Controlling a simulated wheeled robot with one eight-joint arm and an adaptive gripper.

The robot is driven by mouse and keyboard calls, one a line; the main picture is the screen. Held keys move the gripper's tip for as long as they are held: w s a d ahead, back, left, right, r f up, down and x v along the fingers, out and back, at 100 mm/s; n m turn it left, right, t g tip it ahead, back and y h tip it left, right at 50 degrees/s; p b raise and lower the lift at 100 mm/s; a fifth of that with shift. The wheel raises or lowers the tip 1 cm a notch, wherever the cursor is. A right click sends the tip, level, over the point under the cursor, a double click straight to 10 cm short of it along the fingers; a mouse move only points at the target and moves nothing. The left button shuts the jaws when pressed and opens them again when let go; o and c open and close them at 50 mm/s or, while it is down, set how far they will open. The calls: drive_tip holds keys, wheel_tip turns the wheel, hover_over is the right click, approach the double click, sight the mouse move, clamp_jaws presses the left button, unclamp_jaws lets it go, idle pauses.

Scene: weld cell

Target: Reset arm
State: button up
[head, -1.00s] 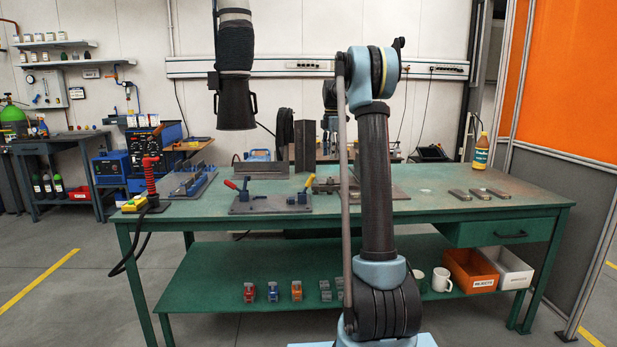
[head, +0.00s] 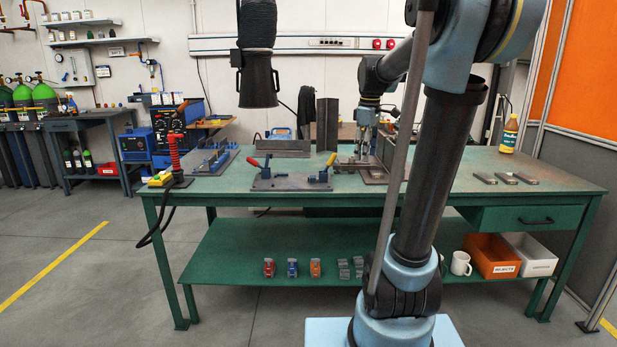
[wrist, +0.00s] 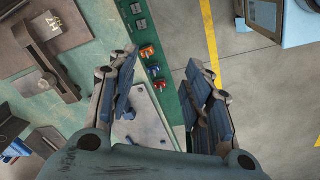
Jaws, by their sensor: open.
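My gripper (wrist: 160,95) is open in the wrist view, with a finger on each side and nothing between the fingertips. In the head view it shows small beyond my forearm (head: 393,66), above the middle of the green workbench (head: 450,190). My upper arm (head: 432,175) leans to the right and hides part of the bench. Below the gripper in the wrist view are a light plate with holes (wrist: 145,130) and the bench edge. Whether the fingers touch anything on the bench is hard to tell.
A toggle-clamp fixture (head: 292,180) and upright dark plates (head: 327,123) stand on the bench near the gripper. A black extraction hood (head: 258,80) hangs to the left. A yellow bottle (head: 509,134) stands at right.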

drive_tip(key=s+f+m, duration=0.5)
drive_tip(key=s+f, duration=0.5)
drive_tip(key=s, duration=0.3)
drive_tip(key=s+f+m+t, duration=0.1)
drive_tip(key=s+f+m, duration=0.5)
drive_tip(key=s+f, duration=0.5)
drive_tip(key=s, duration=0.3)
drive_tip(key=shift+s+f, duration=0.15)
drive_tip(key=shift+s, duration=0.05)
drive_tip(key=shift+w+f, duration=0.2)
drive_tip(key=shift+w, duration=0.3)
